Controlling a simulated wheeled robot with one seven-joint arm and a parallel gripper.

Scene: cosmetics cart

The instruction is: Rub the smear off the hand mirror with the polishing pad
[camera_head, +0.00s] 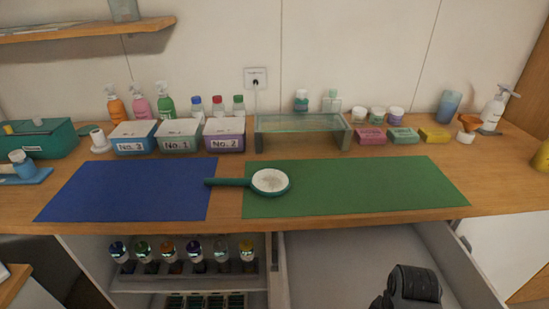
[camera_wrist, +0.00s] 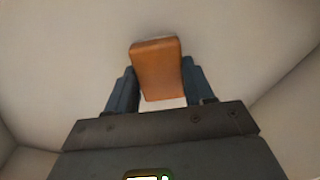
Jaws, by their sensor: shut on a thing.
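The hand mirror (camera_head: 270,181) lies flat, its round pale face up, with a teal rim and a teal handle pointing left. Its face is on the green mat and its handle reaches over the blue mat's edge. The face looks mottled grey, and I cannot make out the smear's edges. My gripper (camera_wrist: 158,78) is shut on an orange-brown block, which I take as the polishing pad (camera_wrist: 156,60). In the head view, a dark part of my arm shows over the open drawer, in front of the mirror and to its right; the pad is hidden there.
The open drawer (camera_head: 335,262) has pale walls and looks empty where visible. The green mat (camera_head: 400,190) and blue mat (camera_head: 130,190) are otherwise clear. Labelled boxes (camera_head: 180,137), a glass-topped stand (camera_head: 300,125) and several bottles line the back. A rack of bottles (camera_head: 190,268) sits below the counter.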

